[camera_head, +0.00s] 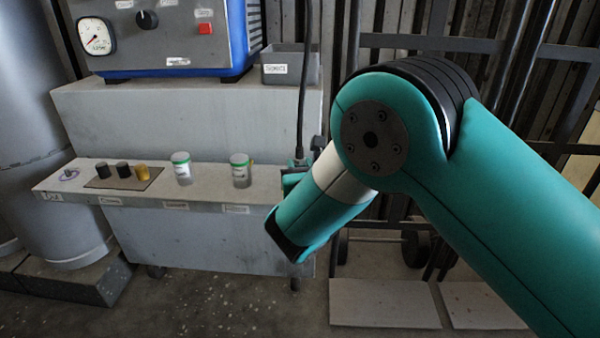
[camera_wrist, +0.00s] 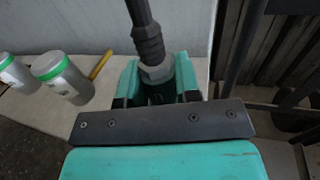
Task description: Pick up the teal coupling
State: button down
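A dark hose (camera_head: 304,80) hangs down to a fitting at the right end of the ledge. In the wrist view the hose (camera_wrist: 142,20) ends in a ribbed sleeve and a grey hex nut (camera_wrist: 155,73). The coupling's teal body cannot be told apart from the teal parts around the nut. My gripper (camera_wrist: 158,88) is at this fitting, with teal parts left and right of it. Whether its fingers press on the coupling is not clear. In the head view my gripper (camera_head: 294,178) is small and partly hidden by my wrist.
A grey bin (camera_head: 290,70) stands above. A rack (camera_head: 440,42) stands behind my arm.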

jog(key=shift+r, duration=0.1)
notch_tip(320, 180, up, 20)
jog(key=p, duration=0.8)
jog(key=shift+p, duration=0.35)
